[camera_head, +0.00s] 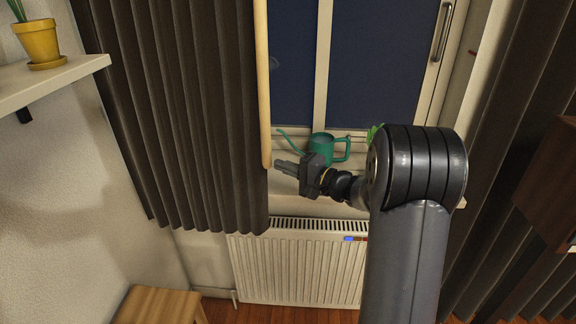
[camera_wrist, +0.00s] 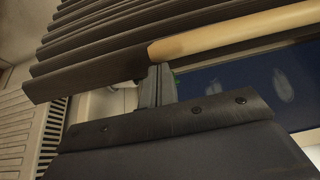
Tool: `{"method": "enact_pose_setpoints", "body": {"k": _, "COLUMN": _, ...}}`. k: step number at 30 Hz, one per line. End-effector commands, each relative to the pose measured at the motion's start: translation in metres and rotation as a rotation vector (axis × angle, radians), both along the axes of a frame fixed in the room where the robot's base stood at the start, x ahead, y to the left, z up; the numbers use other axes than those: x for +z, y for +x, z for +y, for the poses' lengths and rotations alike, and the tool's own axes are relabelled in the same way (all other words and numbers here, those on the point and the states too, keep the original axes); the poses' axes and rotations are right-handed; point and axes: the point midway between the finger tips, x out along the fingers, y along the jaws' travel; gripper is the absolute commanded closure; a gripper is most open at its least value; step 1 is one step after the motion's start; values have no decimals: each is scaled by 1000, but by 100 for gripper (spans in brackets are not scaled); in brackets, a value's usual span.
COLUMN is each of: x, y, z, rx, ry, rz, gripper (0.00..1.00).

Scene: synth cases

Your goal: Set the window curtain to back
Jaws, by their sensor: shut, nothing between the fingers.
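The dark brown window curtain (camera_head: 190,110) hangs in pleats over the left part of the window, down to the radiator's top. A light wooden rod (camera_head: 263,85) hangs along its right edge. A second dark curtain (camera_head: 515,150) hangs at the far right. My gripper (camera_head: 279,164) is shut and empty, just right of the rod's lower end. In the wrist view, my gripper's fingertips (camera_wrist: 158,72) are together beside the rounded end of the rod (camera_wrist: 230,36), with the curtain (camera_wrist: 100,55) behind. I cannot tell whether they touch the rod.
A green watering can (camera_head: 321,147) stands on the sill behind my gripper. A white radiator (camera_head: 295,268) is below. A shelf (camera_head: 60,80) with a yellow plant pot (camera_head: 40,43) is at left, above a wooden stool (camera_head: 158,306). A brown cabinet (camera_head: 550,185) is at right.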

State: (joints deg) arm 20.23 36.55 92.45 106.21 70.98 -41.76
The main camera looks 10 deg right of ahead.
Motion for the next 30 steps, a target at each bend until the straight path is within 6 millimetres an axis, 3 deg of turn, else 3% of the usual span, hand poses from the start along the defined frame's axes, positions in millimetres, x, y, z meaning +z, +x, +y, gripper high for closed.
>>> {"method": "enact_pose_setpoints", "body": {"k": 6, "x": -1, "y": 1, "z": 3, "rx": 1, "ry": 0, "rz": 0, "gripper": 100}}
{"method": "enact_pose_setpoints", "body": {"k": 11, "x": -4, "y": 6, "z": 19, "rx": 3, "ry": 0, "rz": -3, "gripper": 100}}
{"method": "enact_pose_setpoints", "body": {"k": 17, "x": -7, "y": 18, "z": 62, "rx": 7, "ry": 0, "rz": -6, "gripper": 100}}
{"method": "enact_pose_setpoints", "body": {"k": 30, "x": -6, "y": 56, "z": 176, "rx": 5, "ry": 1, "rz": -2, "gripper": 100}}
